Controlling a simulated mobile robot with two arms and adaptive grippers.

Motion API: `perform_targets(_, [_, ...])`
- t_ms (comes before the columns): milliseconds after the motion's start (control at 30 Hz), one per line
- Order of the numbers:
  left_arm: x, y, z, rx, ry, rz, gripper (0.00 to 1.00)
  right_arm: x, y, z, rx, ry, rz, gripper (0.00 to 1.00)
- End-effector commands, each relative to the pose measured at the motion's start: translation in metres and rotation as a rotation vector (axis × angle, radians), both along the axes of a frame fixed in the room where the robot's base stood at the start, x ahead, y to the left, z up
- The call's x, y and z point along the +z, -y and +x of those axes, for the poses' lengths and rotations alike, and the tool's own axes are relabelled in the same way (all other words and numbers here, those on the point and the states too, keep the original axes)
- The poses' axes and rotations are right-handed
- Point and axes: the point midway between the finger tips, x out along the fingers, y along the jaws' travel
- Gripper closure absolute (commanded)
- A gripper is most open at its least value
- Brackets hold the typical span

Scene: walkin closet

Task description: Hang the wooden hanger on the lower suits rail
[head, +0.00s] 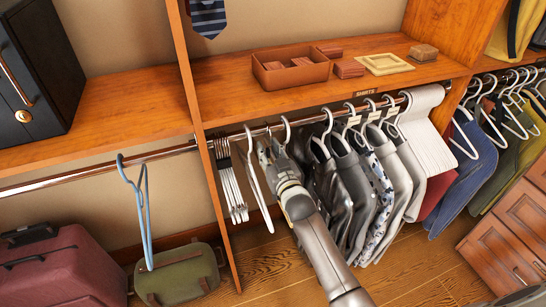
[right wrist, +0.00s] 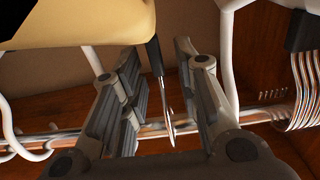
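I cannot pick out a wooden hanger in either view. My right gripper (head: 268,152) is at the rail (head: 258,131) under the shelf labelled SHIRTS, between white hangers and hanging shirts. In the right wrist view its fingers (right wrist: 158,56) are apart. A thin dark and silver pointed piece (right wrist: 162,88) shows between them, with gaps on both sides; I cannot tell what it belongs to. The rail also crosses low in that view (right wrist: 270,114). No label for a suits rail is readable. My left gripper is not in view.
Shirts (head: 340,185) crowd the rail to the right of my gripper; white hangers (head: 231,185) hang to the left. A blue hanger (head: 143,205) hangs on the left rail (head: 75,177), otherwise bare. An olive bag (head: 180,277) and maroon suitcase (head: 62,270) stand below.

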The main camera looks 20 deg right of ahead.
Motion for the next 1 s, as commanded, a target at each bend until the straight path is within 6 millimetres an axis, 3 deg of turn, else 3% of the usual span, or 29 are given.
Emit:
perform_targets(167, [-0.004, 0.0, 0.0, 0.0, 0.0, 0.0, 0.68, -0.002, 0.001, -0.013, 0.0, -0.002, -0.001, 0.71])
perform_targets(600, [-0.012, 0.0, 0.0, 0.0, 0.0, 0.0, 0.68, -0.007, 0.009, -0.087, 0.0, -0.002, 0.0, 0.71])
perform_targets(800, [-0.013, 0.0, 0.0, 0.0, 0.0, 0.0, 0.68, -0.007, 0.01, -0.104, 0.0, -0.001, -0.001, 0.71])
perform_targets(1000, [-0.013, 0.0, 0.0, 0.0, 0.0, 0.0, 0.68, -0.006, 0.01, -0.108, 0.0, 0.001, -0.001, 0.71])
